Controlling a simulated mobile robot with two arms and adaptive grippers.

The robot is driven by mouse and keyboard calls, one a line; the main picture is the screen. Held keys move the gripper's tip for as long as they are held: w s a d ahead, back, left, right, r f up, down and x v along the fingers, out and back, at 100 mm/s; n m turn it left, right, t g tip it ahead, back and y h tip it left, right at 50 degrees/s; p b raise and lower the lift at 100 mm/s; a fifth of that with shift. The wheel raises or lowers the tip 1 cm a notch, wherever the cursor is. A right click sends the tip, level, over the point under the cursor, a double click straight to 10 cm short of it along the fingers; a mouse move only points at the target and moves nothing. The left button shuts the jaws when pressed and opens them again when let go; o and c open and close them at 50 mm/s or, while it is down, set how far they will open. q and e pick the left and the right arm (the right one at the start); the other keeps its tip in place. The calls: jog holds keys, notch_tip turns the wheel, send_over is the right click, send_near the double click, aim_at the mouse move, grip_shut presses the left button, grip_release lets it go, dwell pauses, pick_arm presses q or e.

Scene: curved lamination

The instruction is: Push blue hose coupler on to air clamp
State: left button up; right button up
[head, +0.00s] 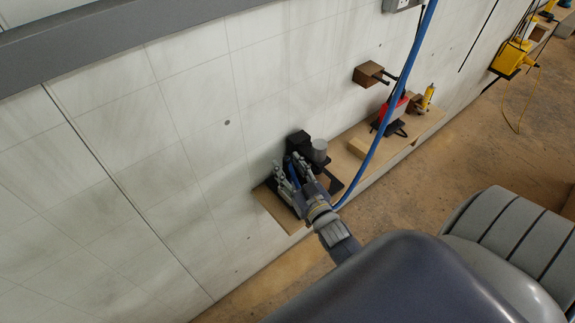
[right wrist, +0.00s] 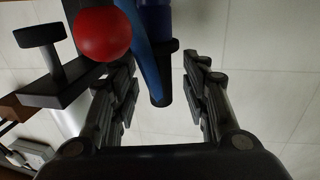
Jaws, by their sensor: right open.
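My right gripper (head: 291,166) reaches over the wooden wall shelf in the head view, beside a black device with a grey cylinder (head: 320,149), which looks like the air clamp. In the right wrist view the gripper (right wrist: 158,80) is open, with one finger on each side of a blue hose-like piece (right wrist: 143,42) that ends in a dark tip, probably the coupler (right wrist: 158,97). Gaps show between it and both fingers. A darker blue cylinder (right wrist: 156,18) stands behind it. The joint with the clamp cannot be made out. My left gripper is out of view.
A red ball knob (right wrist: 102,35) and black clamp parts (right wrist: 45,65) are left of the fingers. A red item (head: 396,112) and yellow bottle (head: 428,96) stand farther right.

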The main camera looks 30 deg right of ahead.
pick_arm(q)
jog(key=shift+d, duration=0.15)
pick_arm(e)
jog(key=s+a, duration=0.1)
jog(key=s, duration=1)
jog(key=shift+a, duration=0.15)
